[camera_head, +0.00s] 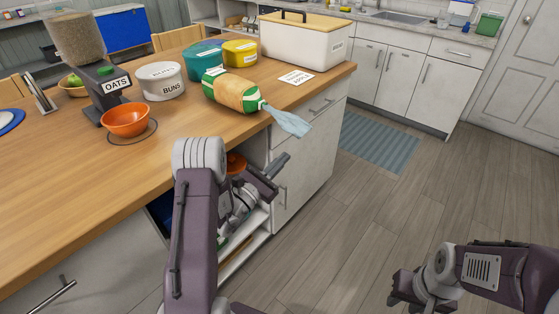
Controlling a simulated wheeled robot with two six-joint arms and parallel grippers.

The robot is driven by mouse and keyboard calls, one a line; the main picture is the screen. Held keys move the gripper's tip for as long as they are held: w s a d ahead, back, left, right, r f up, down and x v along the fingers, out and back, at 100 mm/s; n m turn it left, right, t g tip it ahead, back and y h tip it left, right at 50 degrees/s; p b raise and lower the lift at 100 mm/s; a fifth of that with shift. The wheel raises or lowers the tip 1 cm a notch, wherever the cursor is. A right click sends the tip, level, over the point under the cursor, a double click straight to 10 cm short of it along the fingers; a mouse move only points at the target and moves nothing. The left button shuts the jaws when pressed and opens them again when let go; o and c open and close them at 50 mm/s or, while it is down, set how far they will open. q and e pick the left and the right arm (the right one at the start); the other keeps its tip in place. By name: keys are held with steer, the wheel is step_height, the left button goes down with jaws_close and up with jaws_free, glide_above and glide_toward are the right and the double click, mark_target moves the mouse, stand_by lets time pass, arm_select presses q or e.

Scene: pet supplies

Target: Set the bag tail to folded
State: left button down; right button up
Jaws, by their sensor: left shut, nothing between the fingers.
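The bag (234,92) lies on its side on the wooden table, orange and white with green bands. Its pale blue tail (288,122) stretches out to the right, flared and unfolded, past the table's edge. My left gripper (276,172) is shut and empty, below and in front of the tail, apart from it, beside the table's side. My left arm partly hides it. My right gripper (402,288) is low at the bottom right, over the floor and far from the bag; its fingers are too unclear to tell their opening.
On the wooden table (60,190) stand an orange bowl (126,121), a buns tub (160,82), an oats dispenser (108,88), teal (203,57) and yellow (240,52) tubs, a white bread box (300,46) and a label card (296,77). Open floor lies to the right.

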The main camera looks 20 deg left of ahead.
mark_target(288, 121)
arm_select(q)
steer(key=w+d+r, duration=0.2)
steer(key=w+r, duration=0.3)
steer(key=shift+d+r, duration=0.15)
steer(key=shift+d, duration=0.2)
